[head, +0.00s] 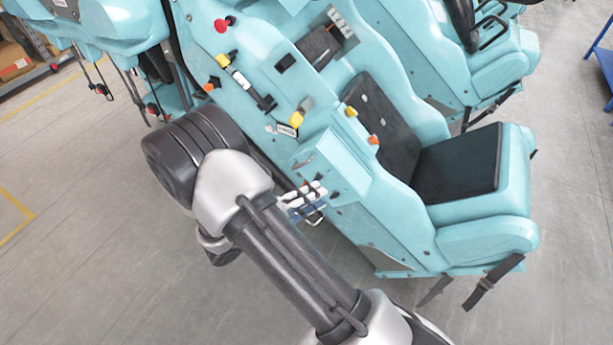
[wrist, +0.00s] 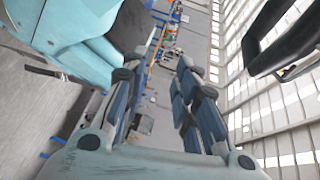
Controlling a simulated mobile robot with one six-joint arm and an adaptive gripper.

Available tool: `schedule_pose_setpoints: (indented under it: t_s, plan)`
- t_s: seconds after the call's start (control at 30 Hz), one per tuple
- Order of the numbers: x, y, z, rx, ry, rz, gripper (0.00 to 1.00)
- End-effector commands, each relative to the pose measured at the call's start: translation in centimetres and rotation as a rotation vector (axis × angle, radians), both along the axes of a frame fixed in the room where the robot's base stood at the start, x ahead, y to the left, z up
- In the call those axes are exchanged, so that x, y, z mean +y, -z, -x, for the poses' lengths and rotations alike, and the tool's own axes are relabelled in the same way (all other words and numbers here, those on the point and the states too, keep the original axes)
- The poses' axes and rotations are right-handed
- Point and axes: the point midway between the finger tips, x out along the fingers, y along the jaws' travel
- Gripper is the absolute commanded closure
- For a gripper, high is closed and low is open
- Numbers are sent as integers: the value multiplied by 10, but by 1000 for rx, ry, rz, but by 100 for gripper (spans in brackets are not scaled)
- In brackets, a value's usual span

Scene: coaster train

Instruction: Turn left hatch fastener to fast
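The teal coaster train (head: 470,235) fills the upper right of the head view. Small yellow and orange knobs sit along its body, among them a yellow knob (head: 297,119), another yellow knob (head: 350,111) and an orange knob (head: 373,140). I cannot tell which part is the left hatch fastener, or how it is turned. My gripper (wrist: 160,65) shows in the wrist view with its two fingers spread apart and nothing between them. No fastener is recognisable in the wrist view.
A red knob (head: 221,25) sits higher on the train. The black seat (head: 460,163) is at the right, with straps hanging below. In the wrist view, teal bodywork (wrist: 85,60) is at the left and a black bar (wrist: 285,40) at the upper right. Grey floor (head: 80,240) is open at the left.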

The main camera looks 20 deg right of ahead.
Motion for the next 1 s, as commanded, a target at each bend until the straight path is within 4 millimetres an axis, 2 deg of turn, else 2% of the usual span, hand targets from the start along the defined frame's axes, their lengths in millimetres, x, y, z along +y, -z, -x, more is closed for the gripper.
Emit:
schedule_pose_setpoints:
  t_s: [0.03,0.2,0.3,0.4,0.53,0.67,1.0]
  plan:
    - [7,23,-5,120,-83,70,72]
    - [31,83,-19,435,-316,284,72]
    - [41,108,-20,554,-405,374,72]
    - [47,123,-20,620,-455,428,72]
    - [46,129,-23,649,-474,451,72]
    - [33,129,-32,647,-471,449,72]
    - [-25,129,-76,644,-467,447,72]
